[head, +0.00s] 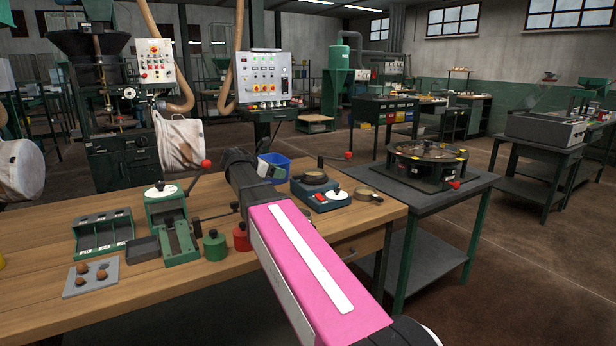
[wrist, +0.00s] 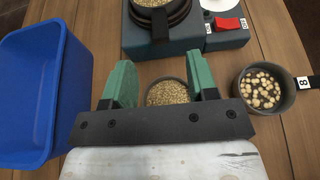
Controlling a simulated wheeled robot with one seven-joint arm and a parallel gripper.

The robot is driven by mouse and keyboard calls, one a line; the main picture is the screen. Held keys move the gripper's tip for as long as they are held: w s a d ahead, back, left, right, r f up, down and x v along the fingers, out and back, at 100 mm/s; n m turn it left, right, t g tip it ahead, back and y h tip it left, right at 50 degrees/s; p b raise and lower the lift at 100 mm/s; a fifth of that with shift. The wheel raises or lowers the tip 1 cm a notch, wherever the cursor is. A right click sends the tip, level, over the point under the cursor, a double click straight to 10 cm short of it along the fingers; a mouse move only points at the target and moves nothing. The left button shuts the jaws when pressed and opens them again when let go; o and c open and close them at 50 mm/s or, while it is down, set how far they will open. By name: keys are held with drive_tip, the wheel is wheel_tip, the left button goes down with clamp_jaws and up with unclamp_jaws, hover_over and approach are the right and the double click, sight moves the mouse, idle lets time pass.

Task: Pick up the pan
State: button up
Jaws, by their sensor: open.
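A grey pan (wrist: 287,102) holding pale beans or nuts sits on the wooden table at the right of the wrist view, its handle tagged 8. In the head view a small pan (head: 368,195) stands right of the scale. Another dark pan (wrist: 158,18) with grain sits on the scale. A round vessel of grain (wrist: 167,94) shows between the green fingers of my gripper (wrist: 161,84), partly hidden by the gripper body. My gripper is open, above the table; contact with the vessel cannot be told. Its fingers are hidden in the head view. Which pan is meant is unclear.
A blue bin (wrist: 40,95) stands close left of my gripper. The blue-grey scale (head: 322,195) with a red switch lies beyond. Green fixtures (head: 178,240) and red and green weights crowd the table's middle. A round machine (head: 428,165) stands on the side table.

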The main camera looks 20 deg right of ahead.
sight(295, 176)
drive_tip(key=x, duration=1)
drive_tip(key=shift+a+f, duration=0.1)
clamp_jaws()
